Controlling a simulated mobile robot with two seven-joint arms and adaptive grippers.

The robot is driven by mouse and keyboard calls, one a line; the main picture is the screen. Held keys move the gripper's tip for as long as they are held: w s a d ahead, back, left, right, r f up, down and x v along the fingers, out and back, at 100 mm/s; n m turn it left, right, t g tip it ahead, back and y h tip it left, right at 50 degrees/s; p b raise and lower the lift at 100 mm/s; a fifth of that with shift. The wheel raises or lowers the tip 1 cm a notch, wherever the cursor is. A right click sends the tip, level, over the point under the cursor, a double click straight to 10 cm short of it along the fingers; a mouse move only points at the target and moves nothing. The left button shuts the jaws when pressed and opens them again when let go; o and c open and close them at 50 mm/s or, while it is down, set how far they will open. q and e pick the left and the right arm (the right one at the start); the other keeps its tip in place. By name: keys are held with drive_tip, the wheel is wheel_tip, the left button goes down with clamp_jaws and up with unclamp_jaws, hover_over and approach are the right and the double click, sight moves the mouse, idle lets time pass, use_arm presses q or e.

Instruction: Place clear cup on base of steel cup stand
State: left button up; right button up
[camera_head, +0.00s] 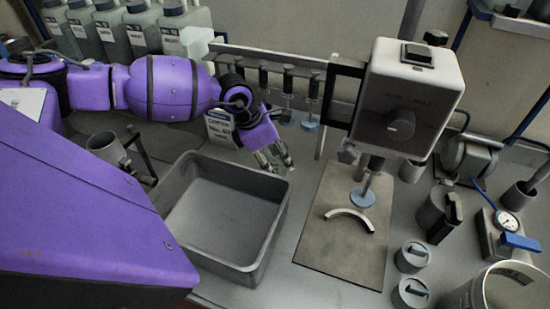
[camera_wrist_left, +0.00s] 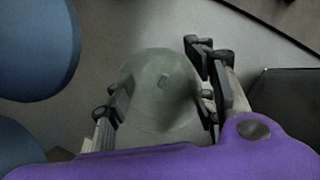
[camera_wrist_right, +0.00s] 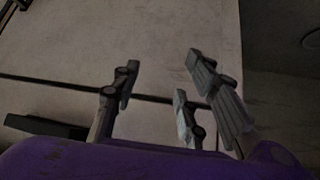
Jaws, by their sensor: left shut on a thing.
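My left gripper (camera_head: 276,162) is above the table, just behind the right back corner of the grey bin. In the left wrist view its fingers are on either side of a see-through, greenish rounded cup (camera_wrist_left: 160,85), shut on it. The cup is hard to make out in the head view. The stand I take for the cup stand has a flat base plate (camera_head: 325,255) with a pale curved strip (camera_head: 349,216) on it, right of the gripper. Its white head (camera_head: 410,90) carries a shaft with a blue disc (camera_head: 362,197) over the plate. My right gripper (camera_wrist_right: 165,85) is open and empty.
The deep grey bin (camera_head: 225,215) is empty, left of the base plate. A rack with blue-disc stirrers (camera_head: 270,75) stands behind. Grey weights (camera_head: 412,257), a large pot (camera_head: 490,290) and a gauge (camera_head: 508,222) crowd the right. Several jugs (camera_head: 105,35) line the back left.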

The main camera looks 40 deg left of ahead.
use_arm(q)
drive_tip(key=shift+s+f, duration=0.15)
drive_tip(key=shift+f, duration=0.25)
drive_tip(key=o, duration=1)
drive_tip(key=shift+r, duration=0.1)
